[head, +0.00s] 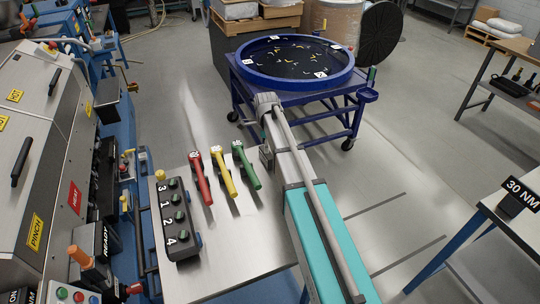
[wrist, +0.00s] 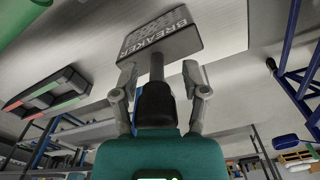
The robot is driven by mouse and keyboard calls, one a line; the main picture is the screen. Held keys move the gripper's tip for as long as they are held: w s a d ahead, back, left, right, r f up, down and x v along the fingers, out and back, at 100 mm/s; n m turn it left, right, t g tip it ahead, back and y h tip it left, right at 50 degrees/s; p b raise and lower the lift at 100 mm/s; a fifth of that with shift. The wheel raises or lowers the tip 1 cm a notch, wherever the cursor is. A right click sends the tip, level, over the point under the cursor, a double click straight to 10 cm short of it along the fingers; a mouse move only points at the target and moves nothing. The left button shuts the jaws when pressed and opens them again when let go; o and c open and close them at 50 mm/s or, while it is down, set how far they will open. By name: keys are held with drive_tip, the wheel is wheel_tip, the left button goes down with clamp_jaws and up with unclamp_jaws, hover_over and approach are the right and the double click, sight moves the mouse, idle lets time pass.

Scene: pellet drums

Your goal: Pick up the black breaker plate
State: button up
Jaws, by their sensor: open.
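In the wrist view my gripper (wrist: 160,70) is open, with one finger on each side of a dark stem. My arm hides part of the table in the head view.
Red (head: 201,178), yellow (head: 224,174) and green (head: 246,166) handles lie on the metal table left of my arm, beside a numbered block (head: 176,220). A blue tub (head: 252,77) on a cart stands beyond. A machine (head: 45,140) fills the left.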

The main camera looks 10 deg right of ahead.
clamp_jaws()
drive_tip(key=shift+r, duration=0.1)
idle(0.4)
wheel_tip(320, 180, up, 3)
drive_tip(key=p, duration=0.3)
drive_tip(key=shift+r, duration=0.15)
drive_tip(key=s+a+r+p, duration=0.1)
drive_tip(key=s+r+p, duration=0.8)
drive_tip(key=s, duration=0.5)
drive_tip(key=shift+r+p, duration=0.25)
drive_tip(key=shift+p, duration=0.25)
